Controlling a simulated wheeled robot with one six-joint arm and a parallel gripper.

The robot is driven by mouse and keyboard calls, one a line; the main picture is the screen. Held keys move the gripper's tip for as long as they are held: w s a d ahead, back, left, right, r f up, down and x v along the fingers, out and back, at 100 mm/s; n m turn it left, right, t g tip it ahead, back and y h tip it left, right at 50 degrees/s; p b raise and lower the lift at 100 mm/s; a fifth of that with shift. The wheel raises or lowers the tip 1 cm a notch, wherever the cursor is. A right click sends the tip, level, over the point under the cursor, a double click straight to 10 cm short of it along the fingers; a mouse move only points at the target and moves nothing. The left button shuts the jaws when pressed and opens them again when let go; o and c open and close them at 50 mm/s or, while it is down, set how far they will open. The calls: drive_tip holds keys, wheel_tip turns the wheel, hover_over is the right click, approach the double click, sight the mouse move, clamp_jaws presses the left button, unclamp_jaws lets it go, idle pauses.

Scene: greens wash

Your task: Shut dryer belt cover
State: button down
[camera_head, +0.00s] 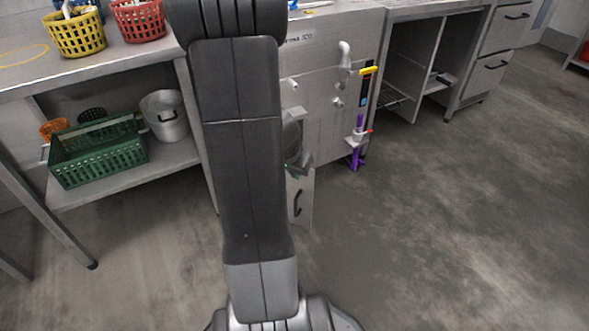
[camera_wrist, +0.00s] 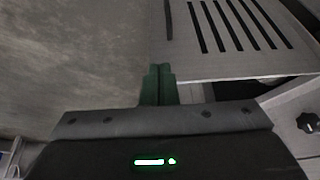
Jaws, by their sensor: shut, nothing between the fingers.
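The belt cover is a light grey panel (camera_head: 306,206) with a dark handle, low on the front of the steel machine (camera_head: 318,105). It appears to stand out from the front, partly hidden by my arm. In the wrist view, a pale panel with dark slots (camera_wrist: 205,62), which looks like the cover, fills the upper right, with a dark bar at its left edge. My gripper (camera_wrist: 160,72) is shut and empty, its green fingers together over or beside the panel's near left part. I cannot tell whether they touch it. In the head view, my arm hides most of the gripper.
A steel shelf at left holds a green crate (camera_head: 98,158) and a pot (camera_head: 165,116). Yellow (camera_head: 76,36) and red (camera_head: 138,20) baskets stand above. A purple fitting (camera_head: 356,150) stands on the machine's right. A black knob (camera_wrist: 308,122) is at right. Floor at right is clear.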

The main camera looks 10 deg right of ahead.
sight(307, 179)
drive_tip(key=w+d+f, duration=0.3)
drive_tip(key=w+f, duration=0.2)
drive_tip(key=shift+d+f, duration=0.25)
drive_tip(key=shift+d, duration=0.1)
drive_tip(key=shift+d+r, duration=0.1)
